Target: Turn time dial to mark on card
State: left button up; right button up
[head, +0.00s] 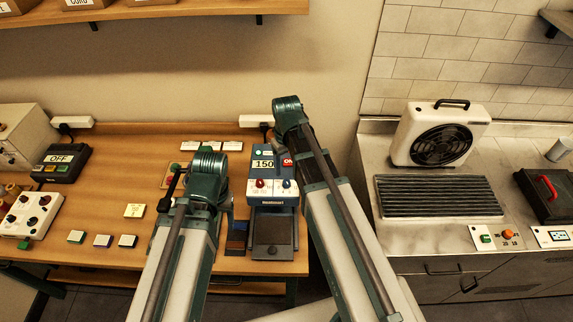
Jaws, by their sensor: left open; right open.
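A small blue press (273,220) stands at the right end of the wooden table. Its display reads 150, and a red lit sign beside it is partly covered by my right arm. Below the display are a red knob (260,184) and a blue knob (286,184); their pointers and marks are too small to read. Which one is the time dial I cannot tell. A small pale card (134,210) lies left of my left arm; its print is unreadable. Both my arms reach in from below, either side of the press.
A box reading OFF (61,160) and a white panel with knobs (28,216) stand at the left. Several small blocks lie on the table.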

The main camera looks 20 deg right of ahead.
notch_tip(320, 180, up, 6)
jog(key=p, duration=0.5)
jog(key=shift+r, duration=0.2)
jog(key=shift+n+h, duration=0.3)
jog(key=shift+h, duration=0.3)
jog(key=s+a+f+b, duration=0.3)
jog(key=s+f+b, duration=0.1)
jog(key=f+b, duration=0.3)
jog(key=s+a+f+b, duration=0.4)
jog(key=s+f+b, duration=0.1)
jog(key=f+b, duration=0.2)
jog(key=s+a+f+b, duration=0.3)
jog(key=s+f+b, duration=0.1)
jog(key=f+b, duration=0.4)
jog(key=shift+s+a+f, duration=0.15)
jog(key=shift+s, duration=0.2)
jog(key=shift+s+a+f+b, duration=0.2)
jog(key=shift+s+f+b, duration=0.1)
jog(key=shift+s+b, duration=0.1)
jog(key=shift+a, duration=0.1)
